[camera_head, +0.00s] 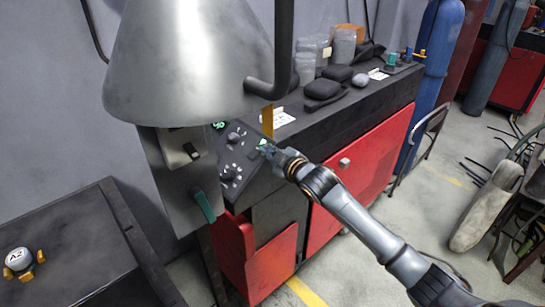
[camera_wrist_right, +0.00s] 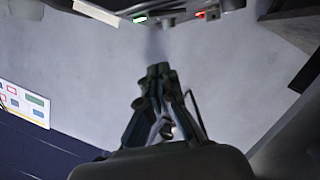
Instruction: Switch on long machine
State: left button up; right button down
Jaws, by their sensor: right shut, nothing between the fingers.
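The long machine (camera_head: 330,110) has a dark top and red doors and runs from the centre to the upper right of the head view. Its sloped control panel (camera_head: 238,142), with knobs and lit green parts, faces me at its near end. My right gripper (camera_head: 267,150) is at the right side of this panel, close to it; whether it touches cannot be told. In the right wrist view my right gripper (camera_wrist_right: 158,72) has its fingers together and empty. Red and green lights (camera_wrist_right: 206,14) show at the top of that view. My left gripper is not in view.
A metal hood (camera_head: 190,60) on a grey post with a green handle (camera_head: 203,207) partly hides the panel's left side. Dark pads (camera_head: 323,88) and clear containers (camera_head: 343,46) lie on the machine top. Blue cylinders (camera_head: 435,60) stand beyond. A dark table (camera_head: 75,255) is at lower left.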

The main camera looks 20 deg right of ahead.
jog(key=v, duration=0.3)
jog(key=shift+a+r, duration=0.15)
jog(key=shift+a, duration=0.1)
jog(key=shift+w, duration=0.1)
